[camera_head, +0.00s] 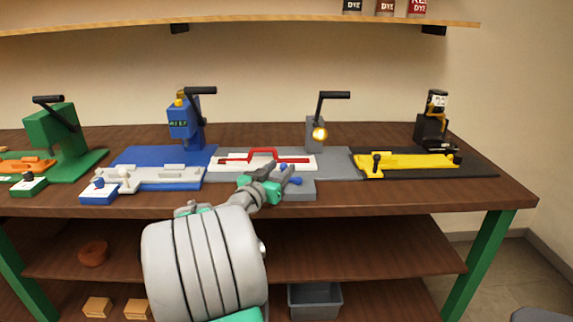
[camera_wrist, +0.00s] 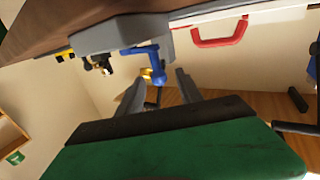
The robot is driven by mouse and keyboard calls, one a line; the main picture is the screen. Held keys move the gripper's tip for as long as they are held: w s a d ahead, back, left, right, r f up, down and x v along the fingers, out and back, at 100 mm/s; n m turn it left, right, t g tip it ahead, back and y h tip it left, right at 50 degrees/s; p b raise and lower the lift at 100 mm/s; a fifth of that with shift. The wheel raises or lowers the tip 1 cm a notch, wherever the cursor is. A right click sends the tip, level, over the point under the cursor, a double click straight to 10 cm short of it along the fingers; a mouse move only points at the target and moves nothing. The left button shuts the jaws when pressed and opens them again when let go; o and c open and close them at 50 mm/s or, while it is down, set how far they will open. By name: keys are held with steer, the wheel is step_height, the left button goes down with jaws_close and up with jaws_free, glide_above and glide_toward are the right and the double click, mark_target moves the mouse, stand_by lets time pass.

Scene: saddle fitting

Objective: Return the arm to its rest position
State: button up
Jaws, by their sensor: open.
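My gripper (camera_head: 277,178) is open and empty at the front edge of the workbench, in front of the grey station (camera_head: 335,163). In the wrist view its two fingers (camera_wrist: 160,95) stand apart, with a blue knob or lever (camera_wrist: 153,58) beyond and between them. In the head view the blue lever (camera_head: 292,181) lies just right of the fingertips. The view does not settle whether the fingers touch it. The red handle (camera_head: 265,154) lies on a white plate behind the gripper and also shows in the wrist view (camera_wrist: 221,40). My arm reaches up from the lower middle.
Green (camera_head: 50,130), blue (camera_head: 183,125) and yellow (camera_head: 410,165) stations stand along the workbench (camera_head: 480,196). Black press levers rise above several of them. A shelf (camera_head: 230,27) with dye containers hangs above. A grey bin (camera_head: 315,300) stands below. Floor at the right is open.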

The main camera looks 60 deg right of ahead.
steer(key=shift+a, duration=1.4)
